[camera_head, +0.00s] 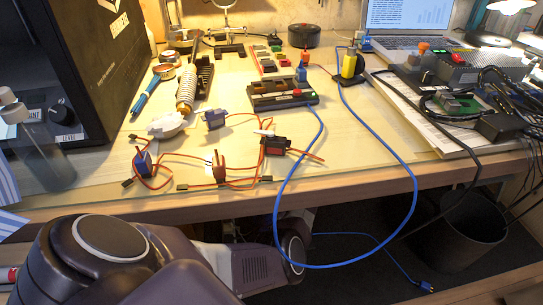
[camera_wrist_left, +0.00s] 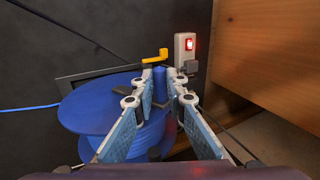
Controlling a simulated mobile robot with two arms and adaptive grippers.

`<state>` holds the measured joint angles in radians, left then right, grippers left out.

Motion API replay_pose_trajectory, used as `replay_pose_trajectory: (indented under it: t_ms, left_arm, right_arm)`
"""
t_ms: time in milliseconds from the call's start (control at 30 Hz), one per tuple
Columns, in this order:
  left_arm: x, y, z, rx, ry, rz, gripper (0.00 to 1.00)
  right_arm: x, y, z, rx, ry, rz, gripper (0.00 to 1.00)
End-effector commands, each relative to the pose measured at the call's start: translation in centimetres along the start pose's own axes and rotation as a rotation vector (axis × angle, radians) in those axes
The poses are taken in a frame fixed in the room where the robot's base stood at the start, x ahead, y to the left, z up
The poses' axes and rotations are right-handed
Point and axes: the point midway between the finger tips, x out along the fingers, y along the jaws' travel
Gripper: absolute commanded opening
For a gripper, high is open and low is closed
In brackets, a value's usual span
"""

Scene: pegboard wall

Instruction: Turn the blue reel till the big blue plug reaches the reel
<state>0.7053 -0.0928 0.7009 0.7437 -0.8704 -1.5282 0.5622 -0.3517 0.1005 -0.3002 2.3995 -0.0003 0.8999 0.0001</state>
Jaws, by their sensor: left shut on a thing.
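The blue reel (camera_wrist_left: 85,118) fills the middle left of the left wrist view. A blue post (camera_wrist_left: 159,88) stands up on it below a yellow crank-like part (camera_wrist_left: 152,57). My left gripper (camera_wrist_left: 160,86) is shut on the blue post, with a finger on each side. A blue cable (camera_wrist_left: 28,108) leaves the reel to the left. In the head view, the big blue plug (camera_head: 426,287) lies on the dark floor at the end of a blue cable (camera_head: 375,243), well apart from my arm. The reel and left gripper are hidden there. My right gripper is not in view.
A switch box with a red light (camera_wrist_left: 186,45) is on the dark wall behind the reel. A wooden panel (camera_wrist_left: 265,55) stands to the right. A second blue cable loop (camera_head: 415,185) hangs over the table edge. A black bin (camera_head: 455,230) stands under the table.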

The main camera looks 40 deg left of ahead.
Motion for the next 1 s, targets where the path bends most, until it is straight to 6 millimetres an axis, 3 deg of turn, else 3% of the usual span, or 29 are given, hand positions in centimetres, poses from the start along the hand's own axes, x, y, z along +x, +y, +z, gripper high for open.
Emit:
replay_pose_trajectory:
  t_ms: [867, 900, 1000]
  left_arm:
    - [-0.9, 1.2, -0.1, 0.0, 0.003, 0.015, 0.0]
    - [-0.9, 1.2, -0.1, 0.0, 0.003, 0.015, 0.14]
    - [-0.9, 1.2, 0.0, 0.0, 0.002, 0.014, 0.25]
  right_arm:
    - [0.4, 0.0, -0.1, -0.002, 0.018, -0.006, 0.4]
    - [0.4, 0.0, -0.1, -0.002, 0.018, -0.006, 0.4]
    - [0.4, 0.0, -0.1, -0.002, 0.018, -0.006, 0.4]
